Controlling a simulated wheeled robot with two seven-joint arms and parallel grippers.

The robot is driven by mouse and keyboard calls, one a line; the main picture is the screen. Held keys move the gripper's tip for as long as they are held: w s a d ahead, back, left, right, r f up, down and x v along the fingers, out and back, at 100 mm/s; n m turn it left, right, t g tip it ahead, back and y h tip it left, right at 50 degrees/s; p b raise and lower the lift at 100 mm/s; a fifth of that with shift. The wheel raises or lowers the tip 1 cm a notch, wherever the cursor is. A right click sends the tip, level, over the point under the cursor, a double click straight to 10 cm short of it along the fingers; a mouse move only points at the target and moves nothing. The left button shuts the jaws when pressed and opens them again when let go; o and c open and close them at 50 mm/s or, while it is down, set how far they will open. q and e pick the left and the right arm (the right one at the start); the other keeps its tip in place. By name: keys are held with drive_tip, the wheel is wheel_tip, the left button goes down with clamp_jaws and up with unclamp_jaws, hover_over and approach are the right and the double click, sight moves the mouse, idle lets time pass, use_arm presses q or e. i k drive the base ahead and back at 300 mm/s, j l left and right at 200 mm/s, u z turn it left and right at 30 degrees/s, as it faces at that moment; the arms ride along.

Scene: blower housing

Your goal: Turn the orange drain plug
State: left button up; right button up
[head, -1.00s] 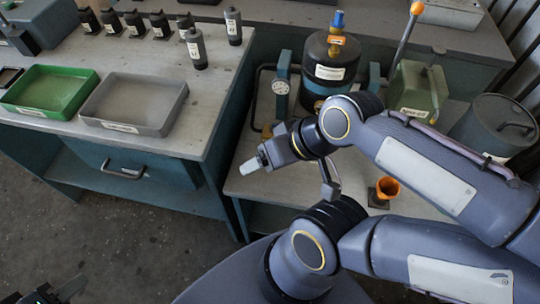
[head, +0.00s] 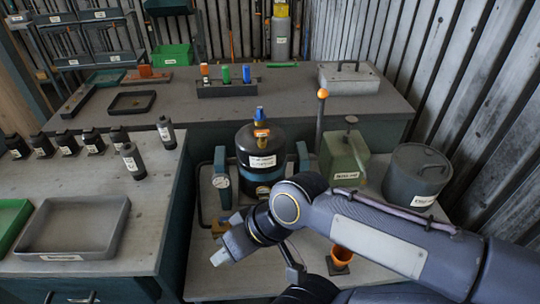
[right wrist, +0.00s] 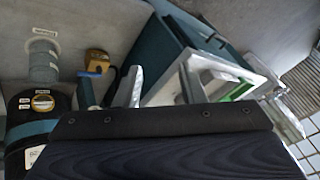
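The black blower housing (head: 262,150) with a teal band stands upright on the lower bench, its lower part partly hidden by my right arm. It also shows at the left edge of the right wrist view (right wrist: 25,100). I cannot make out an orange drain plug for certain. A small yellow-orange block (head: 220,228) sits low at the housing's left; a similar one shows in the right wrist view (right wrist: 97,57). My right gripper (head: 219,257) is in front of and left of the housing, its fingers (right wrist: 162,88) apart and empty. My left gripper is out of view.
A grey tray (head: 72,246) lies on the left bench.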

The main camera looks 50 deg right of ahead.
sight(262, 134)
drive_tip(key=z, duration=1.65)
